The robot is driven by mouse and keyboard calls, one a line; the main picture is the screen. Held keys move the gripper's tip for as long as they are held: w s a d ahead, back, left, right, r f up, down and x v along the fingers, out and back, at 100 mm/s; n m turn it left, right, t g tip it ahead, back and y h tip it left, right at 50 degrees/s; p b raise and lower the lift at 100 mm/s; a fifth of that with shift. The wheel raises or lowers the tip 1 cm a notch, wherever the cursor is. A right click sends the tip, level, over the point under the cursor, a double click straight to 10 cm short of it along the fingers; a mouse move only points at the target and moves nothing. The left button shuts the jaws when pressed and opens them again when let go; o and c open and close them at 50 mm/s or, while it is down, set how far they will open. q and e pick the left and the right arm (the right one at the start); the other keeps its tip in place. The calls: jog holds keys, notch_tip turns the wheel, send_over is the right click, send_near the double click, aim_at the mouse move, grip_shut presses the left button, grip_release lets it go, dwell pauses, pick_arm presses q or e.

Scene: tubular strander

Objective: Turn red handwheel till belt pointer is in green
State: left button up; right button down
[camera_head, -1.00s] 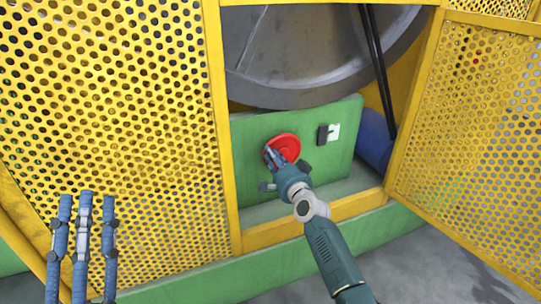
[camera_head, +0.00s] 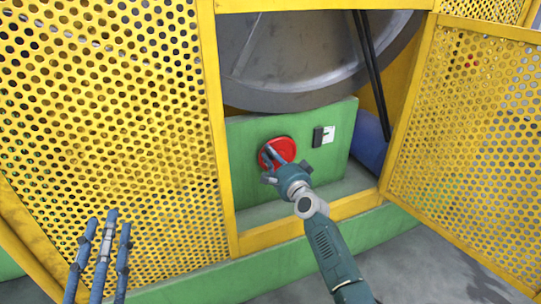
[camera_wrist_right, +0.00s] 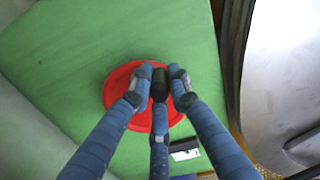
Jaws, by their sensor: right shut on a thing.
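The red handwheel (camera_head: 284,149) is on a green panel (camera_head: 243,138) inside the open guard in the head view. A small white plate with a dark block, likely the belt gauge (camera_head: 328,134), is right of the wheel; its pointer is too small to read. My right gripper (camera_head: 270,155) reaches the wheel's face. In the right wrist view its fingers (camera_wrist_right: 159,78) are closed around a dark knob (camera_wrist_right: 160,84) on the red wheel (camera_wrist_right: 118,85). My left gripper (camera_head: 107,225) is at the lower left before the yellow mesh, its fingers a little apart and empty.
A yellow perforated guard (camera_head: 100,120) stands on the left. An open yellow mesh door (camera_head: 460,150) hangs on the right. A large grey wheel (camera_head: 300,60) and black belt (camera_head: 372,70) are above and behind the panel. A green base beam (camera_head: 190,287) runs below the opening.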

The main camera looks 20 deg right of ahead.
jog(key=shift+r, duration=0.3)
jog(key=c, duration=1.6)
grip_release()
jog(key=shift+f, duration=0.1)
jog(key=shift+s, duration=0.2)
jog(key=s, duration=1.1)
jog(key=shift+s+d, duration=0.2)
jog(key=shift+s, duration=0.1)
